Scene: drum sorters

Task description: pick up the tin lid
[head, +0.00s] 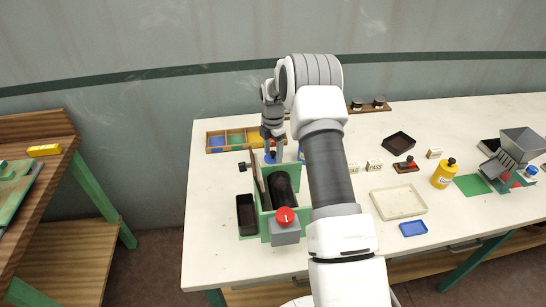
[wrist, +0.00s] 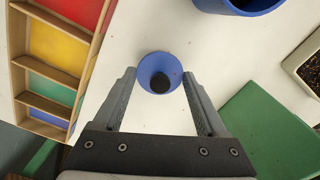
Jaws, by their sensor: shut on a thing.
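The tin lid (wrist: 147,68) is a small round blue piece with a dark knob at its middle. In the wrist view it sits between the fingertips of my gripper (wrist: 160,76), which is shut on it. In the head view my gripper (head: 272,132) points down behind the green drum machine, with blue showing just below it. An open blue tin (wrist: 238,5) is at the top edge of the wrist view, apart from the lid. I cannot tell how high the lid is above the table.
A wooden tray with coloured compartments (head: 217,149) lies behind the gripper. The green machine (head: 248,217) with a black drum and red knob (head: 285,215) stands in front.

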